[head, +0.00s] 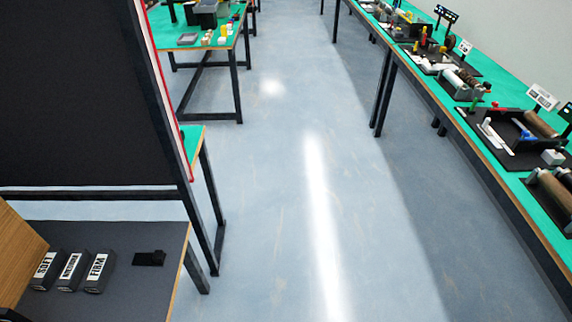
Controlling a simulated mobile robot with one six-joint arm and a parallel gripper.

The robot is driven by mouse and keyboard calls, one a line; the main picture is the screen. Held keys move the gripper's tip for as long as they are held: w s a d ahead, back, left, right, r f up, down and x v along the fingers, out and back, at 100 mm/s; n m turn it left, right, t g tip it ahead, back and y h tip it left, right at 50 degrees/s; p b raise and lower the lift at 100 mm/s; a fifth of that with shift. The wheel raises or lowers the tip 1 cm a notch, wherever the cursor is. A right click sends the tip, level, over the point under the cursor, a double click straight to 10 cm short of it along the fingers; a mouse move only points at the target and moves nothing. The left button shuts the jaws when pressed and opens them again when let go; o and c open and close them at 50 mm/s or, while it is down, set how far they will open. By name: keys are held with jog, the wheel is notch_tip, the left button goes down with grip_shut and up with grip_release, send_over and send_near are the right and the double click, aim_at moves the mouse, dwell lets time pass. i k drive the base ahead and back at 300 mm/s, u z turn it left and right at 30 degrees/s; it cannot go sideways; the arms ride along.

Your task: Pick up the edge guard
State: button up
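I cannot pick out the edge guard for sure in the head view. A small flat black piece (149,258) lies on the dark grey tabletop (150,291) at the lower left, and I cannot tell whether it is the edge guard. To its left, three dark blocks with white labels stand in a row: one reading SOFT (46,268), one that seems to read MEDIUM (71,268), and one reading FIRM (98,271). My gripper is not in view.
A large black panel (75,100) with a red and white edge stands at the left. A long green bench (480,98) with several mini conveyors runs along the right. Another green table (215,47) stands at the back left. The blue-grey floor between them is clear.

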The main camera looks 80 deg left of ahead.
aim_at(156, 259)
jog(key=z, duration=0.5)
jog(key=k, duration=0.1)
jog(key=u, duration=3.9)
jog(key=i, duration=1.65)
jog(key=u, duration=0.05)
